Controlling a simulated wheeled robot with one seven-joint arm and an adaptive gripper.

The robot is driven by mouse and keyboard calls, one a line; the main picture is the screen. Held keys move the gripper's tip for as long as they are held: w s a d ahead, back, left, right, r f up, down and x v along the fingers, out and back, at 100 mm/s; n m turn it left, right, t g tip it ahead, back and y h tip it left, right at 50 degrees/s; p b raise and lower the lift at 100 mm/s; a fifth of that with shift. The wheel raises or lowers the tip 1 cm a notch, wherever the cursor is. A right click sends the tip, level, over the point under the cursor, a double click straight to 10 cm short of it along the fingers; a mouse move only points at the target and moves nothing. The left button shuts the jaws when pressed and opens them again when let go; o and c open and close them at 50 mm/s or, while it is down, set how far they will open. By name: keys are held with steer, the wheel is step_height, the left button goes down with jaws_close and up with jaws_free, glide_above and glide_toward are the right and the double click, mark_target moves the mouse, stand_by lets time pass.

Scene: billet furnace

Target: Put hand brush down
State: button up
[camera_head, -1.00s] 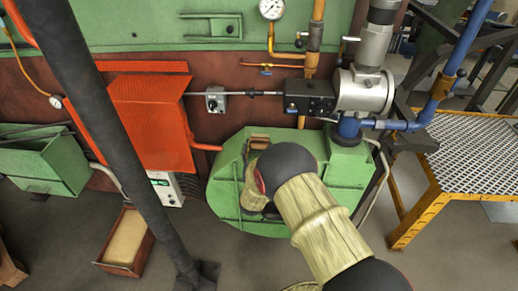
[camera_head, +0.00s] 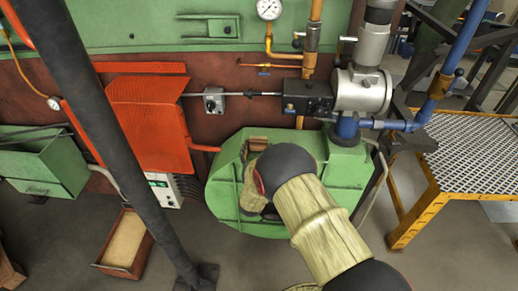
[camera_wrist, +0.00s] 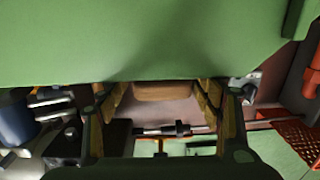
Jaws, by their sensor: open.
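The hand brush shows as a brown wooden block (camera_head: 259,144) at the top of the green housing, partly hidden behind my arm. In the wrist view a brown wooden piece (camera_wrist: 162,91), which looks like the brush, sits between my gripper's fingers or just beyond them, close to a green surface (camera_wrist: 150,40). My gripper (camera_wrist: 160,105) is open, with a finger on each side of the brown piece and gaps showing. I cannot tell whether the brush rests fully on the green housing (camera_head: 335,178). Its bristles are not visible.
An orange guard (camera_head: 148,120) and green bin (camera_head: 45,165) stand to the left. A dark post (camera_head: 125,130) crosses the left foreground. Blue pipe (camera_head: 440,85) and a yellow-framed grating platform (camera_head: 470,150) stand right. A sand-coloured box (camera_head: 126,243) lies on the floor.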

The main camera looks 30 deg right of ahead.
steer(key=shift+s+a+f, duration=0.2)
steer(key=shift+a+f, duration=0.05)
steer(key=shift+f, duration=0.35)
steer(key=shift+w+r+p, duration=0.1)
steer(key=shift+r+p, duration=0.45)
steer(key=shift+p, duration=0.3)
steer(key=v, duration=1.1)
steer(key=w+a+r+n+g+y, duration=0.1)
steer(key=w+a+r+y, duration=0.45)
steer(key=r, duration=0.35)
steer(key=s+a+r+n+g+y, duration=0.2)
steer(key=s+a+r+y, duration=0.2)
steer(key=a+r, duration=0.35)
steer(key=s+r+n+g, duration=0.2)
steer(key=s+r+g, duration=0.1)
steer(key=s, duration=1.1)
steer(key=s+r+n+g, duration=0.1)
steer(key=s+r+g, duration=0.2)
steer(key=s, duration=1.2)
steer(key=shift+s+r+n, duration=0.15)
steer(key=shift+r+n, duration=0.25)
steer(key=shift+r, duration=0.4)
steer(key=shift+y, duration=0.25)
